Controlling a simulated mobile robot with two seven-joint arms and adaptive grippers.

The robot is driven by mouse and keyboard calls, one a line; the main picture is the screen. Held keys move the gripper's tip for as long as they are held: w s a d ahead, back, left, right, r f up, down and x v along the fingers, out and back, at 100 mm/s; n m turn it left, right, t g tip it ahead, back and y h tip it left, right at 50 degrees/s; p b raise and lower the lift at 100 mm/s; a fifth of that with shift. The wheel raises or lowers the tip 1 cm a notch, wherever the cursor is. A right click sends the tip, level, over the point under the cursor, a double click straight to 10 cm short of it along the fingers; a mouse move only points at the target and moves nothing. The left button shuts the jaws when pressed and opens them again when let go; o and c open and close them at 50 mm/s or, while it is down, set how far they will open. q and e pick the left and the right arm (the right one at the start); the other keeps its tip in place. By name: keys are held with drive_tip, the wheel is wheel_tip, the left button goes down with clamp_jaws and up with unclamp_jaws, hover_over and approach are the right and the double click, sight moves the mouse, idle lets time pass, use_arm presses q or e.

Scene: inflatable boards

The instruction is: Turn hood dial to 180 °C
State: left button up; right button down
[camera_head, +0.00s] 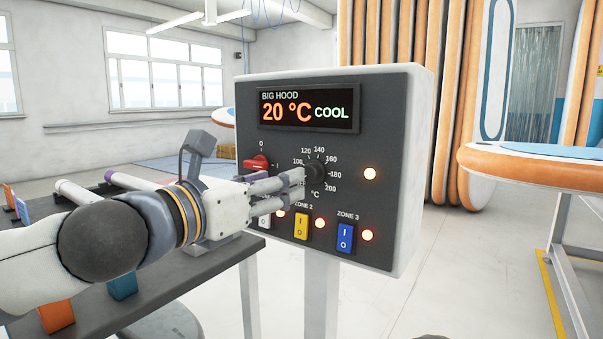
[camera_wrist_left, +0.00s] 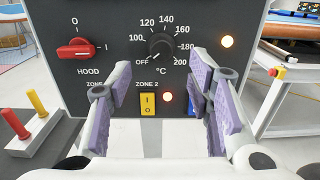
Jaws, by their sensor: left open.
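The black hood dial (camera_head: 316,172) sits on the dark face of the control panel (camera_head: 395,130), inside a printed scale up to 200. In the left wrist view the dial (camera_wrist_left: 160,46) appears to point toward OFF at the lower left. The display (camera_head: 308,108) reads "BIG HOOD 20 °C COOL". My left gripper (camera_head: 298,183) is in front of the panel, its fingertips close to the dial's left side. In the left wrist view the gripper (camera_wrist_left: 160,88) is open and empty, with the dial ahead between and above its purple-padded fingers. Contact with the dial is not clear.
A red hood switch (camera_wrist_left: 75,48) is left of the dial. Below are a yellow zone 2 switch (camera_head: 301,226) and a blue zone 3 switch (camera_head: 345,238), with lit lamps. A dark table (camera_head: 200,270) stands at left. An orange-edged board (camera_head: 530,165) lies at right.

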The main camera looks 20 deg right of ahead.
sight(308, 172)
use_arm(q)
drive_tip(key=x, duration=0.8)
drive_tip(key=shift+s, duration=0.1)
drive_tip(key=shift+f, duration=0.1)
clamp_jaws()
